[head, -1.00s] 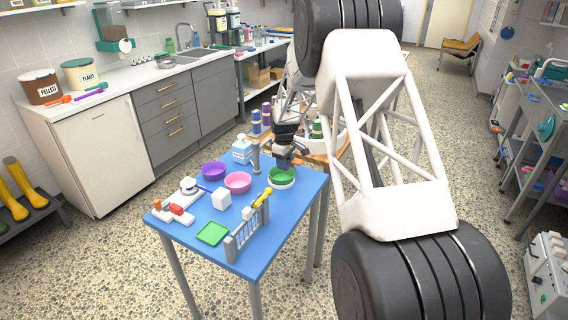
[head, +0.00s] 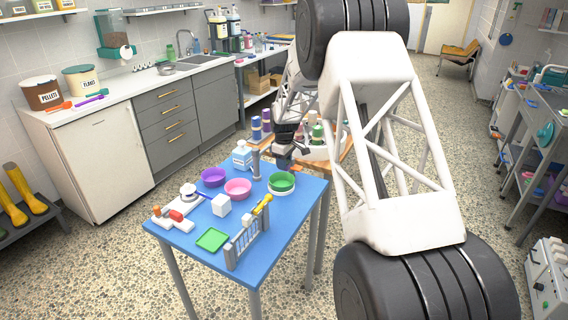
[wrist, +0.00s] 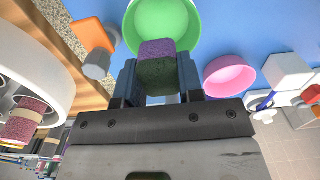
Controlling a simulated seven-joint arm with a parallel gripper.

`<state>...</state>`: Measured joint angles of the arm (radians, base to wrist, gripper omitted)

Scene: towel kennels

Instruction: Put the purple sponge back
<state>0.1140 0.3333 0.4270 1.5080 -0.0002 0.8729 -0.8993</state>
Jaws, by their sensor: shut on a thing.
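The purple sponge (wrist: 157,50), with a dark green lower part, is between the two fingers of my gripper (wrist: 160,78) in the wrist view. My gripper is shut on it. In the wrist view the green bowl (wrist: 180,18) lies just beyond the sponge. In the head view my gripper (head: 283,163) is over the back edge of the blue table, just behind the green bowl (head: 282,181). The sponge cannot be made out clearly there.
A pink bowl (head: 238,189), a purple bowl (head: 213,177), a white cube (head: 221,205) and a white bottle (head: 242,155) stand on the blue table (head: 200,258). Behind is a wooden surface with a white round holder and coloured cylinders; the holder (wrist: 40,75) shows at left in the wrist view.

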